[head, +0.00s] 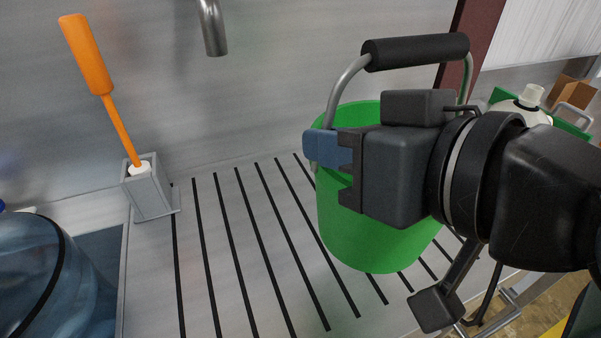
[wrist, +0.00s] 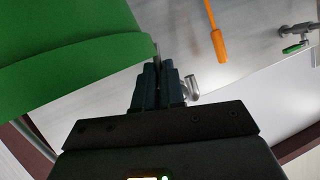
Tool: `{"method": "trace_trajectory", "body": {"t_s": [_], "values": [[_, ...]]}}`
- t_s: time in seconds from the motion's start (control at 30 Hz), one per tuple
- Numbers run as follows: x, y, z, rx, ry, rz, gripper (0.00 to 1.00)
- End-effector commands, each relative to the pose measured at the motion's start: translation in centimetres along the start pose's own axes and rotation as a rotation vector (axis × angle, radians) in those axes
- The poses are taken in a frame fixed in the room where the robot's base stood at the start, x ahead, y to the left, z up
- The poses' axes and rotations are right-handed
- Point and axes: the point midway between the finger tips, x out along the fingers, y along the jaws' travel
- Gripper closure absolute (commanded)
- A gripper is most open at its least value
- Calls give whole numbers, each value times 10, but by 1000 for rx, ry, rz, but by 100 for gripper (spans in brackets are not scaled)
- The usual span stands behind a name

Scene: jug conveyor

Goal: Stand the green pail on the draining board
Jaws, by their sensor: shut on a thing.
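The green pail (head: 375,235) is over the right part of the draining board (head: 192,260), a grey surface with black grooves. Its wire handle stands up, with a black grip (head: 415,51) on top. My gripper (head: 325,149) is in front of the pail with its blue fingers at the upper left side, by the rim and handle wire. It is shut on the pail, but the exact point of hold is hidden. In the wrist view the pail (wrist: 70,60) fills the upper left, beside the closed fingers (wrist: 157,88). I cannot tell whether its base touches the board.
An orange-handled brush (head: 100,85) stands in a grey holder (head: 150,197) at the board's left. A large blue-tinted water jug (head: 35,270) is at the lower left. A tap (head: 212,28) hangs above. A white bottle (head: 522,108) stands behind my arm. The board's left half is clear.

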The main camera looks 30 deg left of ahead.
Motion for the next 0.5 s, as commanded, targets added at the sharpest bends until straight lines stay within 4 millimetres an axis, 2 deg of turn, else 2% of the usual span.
{"method": "trace_trajectory", "body": {"t_s": [0.27, 0.5], "values": [[39, -27, 18, -1, -3, -5, 100], [81, -54, 37, -2, -3, -4, 100]]}}
